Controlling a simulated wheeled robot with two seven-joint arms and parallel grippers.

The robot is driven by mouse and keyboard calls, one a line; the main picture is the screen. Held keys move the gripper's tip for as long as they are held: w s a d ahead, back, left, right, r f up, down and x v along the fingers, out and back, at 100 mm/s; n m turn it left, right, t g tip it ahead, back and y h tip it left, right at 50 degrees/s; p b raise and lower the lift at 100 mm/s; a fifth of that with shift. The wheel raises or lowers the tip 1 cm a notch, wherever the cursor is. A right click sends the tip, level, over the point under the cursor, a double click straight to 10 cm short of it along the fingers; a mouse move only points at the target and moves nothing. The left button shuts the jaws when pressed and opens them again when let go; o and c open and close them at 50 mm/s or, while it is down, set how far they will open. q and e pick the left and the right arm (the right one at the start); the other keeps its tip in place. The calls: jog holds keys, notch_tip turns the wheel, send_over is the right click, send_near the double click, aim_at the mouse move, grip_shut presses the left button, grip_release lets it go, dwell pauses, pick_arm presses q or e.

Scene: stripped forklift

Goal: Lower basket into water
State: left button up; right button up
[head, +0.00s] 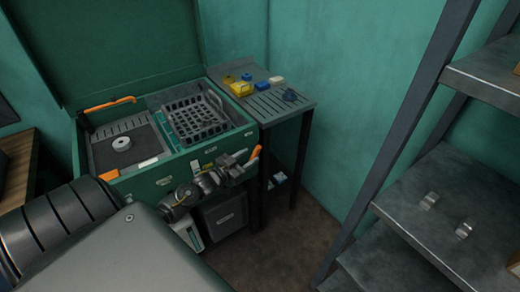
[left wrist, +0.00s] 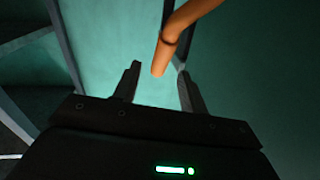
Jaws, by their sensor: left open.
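A dark wire basket (head: 196,118) sits in the right-hand bay of an open green washing machine (head: 165,183). I cannot make out a water surface under it. An orange lever (head: 252,157) stands out at the machine's front right corner. My left gripper (head: 243,164) is at this lever. In the left wrist view, the orange lever (left wrist: 183,29) reaches in from the top, its end appearing between the fingers of my open left gripper (left wrist: 159,68). The fingers are apart and do not grip it. My right gripper is not in view.
A second orange handle (head: 108,104) lies at the left bay, near a round grey part (head: 121,143). A side table (head: 275,98) holds a yellow container (head: 242,88) and small blue items. Metal shelving (head: 440,210) stands right. Floor between is clear.

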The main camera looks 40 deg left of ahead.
aim_at(260, 149)
pick_arm(q)
jog(key=w, duration=0.4)
jog(key=w+d, duration=0.1)
jog(key=w, duration=0.1)
jog(key=shift+w, duration=0.4)
grip_shut()
